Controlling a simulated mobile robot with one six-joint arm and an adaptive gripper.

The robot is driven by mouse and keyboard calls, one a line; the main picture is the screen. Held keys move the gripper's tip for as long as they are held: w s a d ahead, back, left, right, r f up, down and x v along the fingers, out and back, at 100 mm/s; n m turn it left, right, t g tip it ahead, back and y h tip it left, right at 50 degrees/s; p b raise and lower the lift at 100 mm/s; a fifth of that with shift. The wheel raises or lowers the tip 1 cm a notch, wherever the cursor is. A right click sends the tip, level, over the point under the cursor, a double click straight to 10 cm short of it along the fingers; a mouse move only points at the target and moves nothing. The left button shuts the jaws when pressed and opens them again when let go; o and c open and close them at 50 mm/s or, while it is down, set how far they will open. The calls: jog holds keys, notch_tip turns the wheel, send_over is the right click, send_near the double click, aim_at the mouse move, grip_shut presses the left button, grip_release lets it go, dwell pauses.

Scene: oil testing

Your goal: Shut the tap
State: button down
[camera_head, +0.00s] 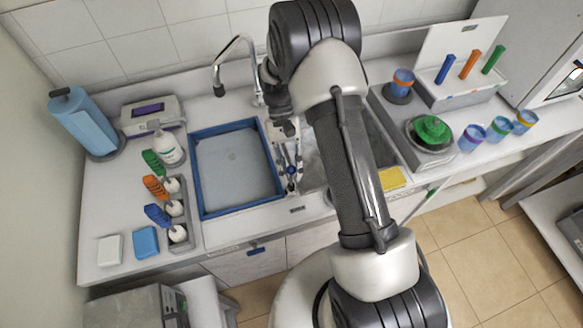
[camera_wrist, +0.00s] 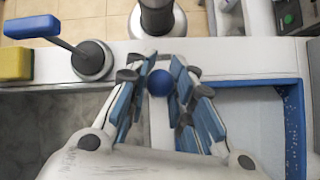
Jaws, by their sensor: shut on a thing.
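The metal tap spout (camera_head: 235,58) curves over the back of the counter in the head view. Its base is partly hidden behind my arm. My gripper (camera_head: 290,165) points down between the blue-rimmed basin and the sink. In the wrist view my gripper (camera_wrist: 158,85) has its blue-padded fingers around a round blue knob (camera_wrist: 158,83), shut on it. I cannot tell how the knob joins the tap. A lever with a blue handle (camera_wrist: 30,26) on a round grey base stands apart, at the upper left of the wrist view.
The blue-rimmed basin (camera_head: 196,180) lies left of my gripper. A yellow sponge (camera_head: 392,178) lies right of my arm. A device with a green top (camera_head: 432,130) is at right.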

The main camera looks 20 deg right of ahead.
jog(key=shift+w+r, duration=0.1)
jog(key=shift+w, duration=0.25)
jog(key=c, duration=1.7)
grip_release()
jog(key=o, duration=0.3)
jog(key=shift+s, duration=0.15)
jog(key=v, duration=1.2)
